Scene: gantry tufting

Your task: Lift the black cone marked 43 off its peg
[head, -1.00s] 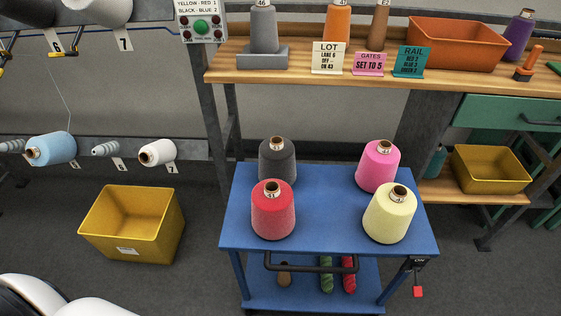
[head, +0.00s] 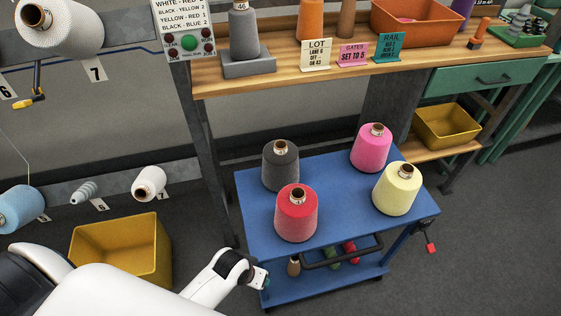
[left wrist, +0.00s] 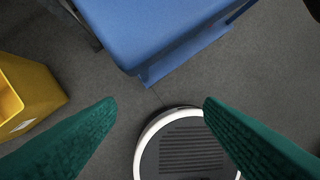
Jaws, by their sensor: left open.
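A dark grey, nearly black cone (head: 280,167) stands upright at the back left of the blue cart (head: 256,222) in the head view. The mark on its tube top is too small to read. My left arm reaches in from the lower left, with its gripper end (head: 259,279) low beside the cart's front left corner, apart from the cone. The cone is out of that view. My right gripper is not in view.
A red cone (head: 296,215) stands in front of the dark one; pink (head: 371,149) and yellow (head: 397,190) cones stand to the right. A yellow bin (head: 120,255) sits on the floor at left. A wooden shelf (head: 290,72) runs behind the cart.

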